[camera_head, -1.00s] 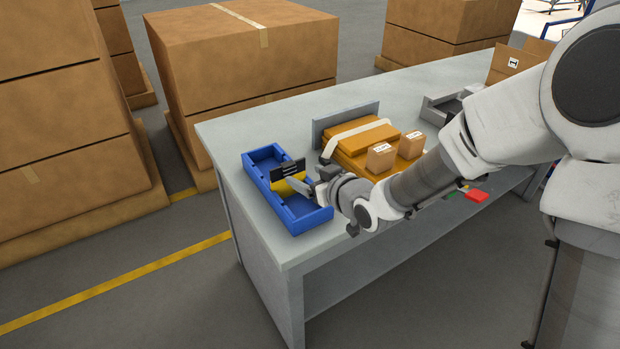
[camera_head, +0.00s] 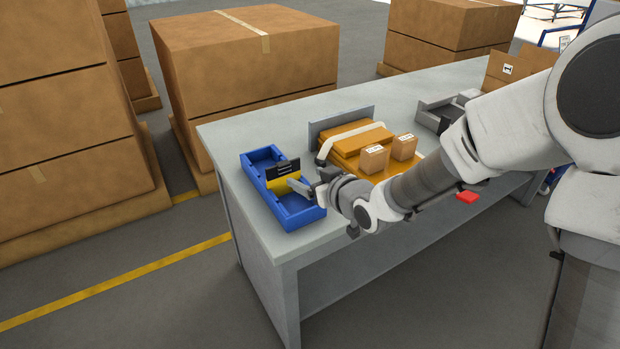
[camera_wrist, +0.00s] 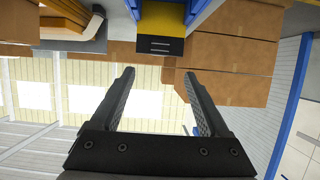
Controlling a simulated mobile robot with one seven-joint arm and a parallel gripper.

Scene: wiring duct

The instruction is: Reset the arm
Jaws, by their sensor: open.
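My gripper (camera_head: 302,186) is at the near right side of a blue bin (camera_head: 291,212) at the table's left end. In the wrist view my gripper's two fingers (camera_wrist: 162,103) stand wide apart with nothing between them. A yellow piece with a black label plate (camera_head: 283,169) sits in the blue bin. The yellow piece also shows in the wrist view (camera_wrist: 161,20), beyond the fingertips and apart from them. The wrist picture looks upside down.
Orange boxes (camera_head: 352,143) with two small cartons (camera_head: 374,159) stand right of the bin. A grey tray (camera_head: 432,112) and an open carton (camera_head: 509,68) lie farther right. A red piece (camera_head: 467,196) shows below my arm. Large cartons stand behind the grey table (camera_head: 228,127).

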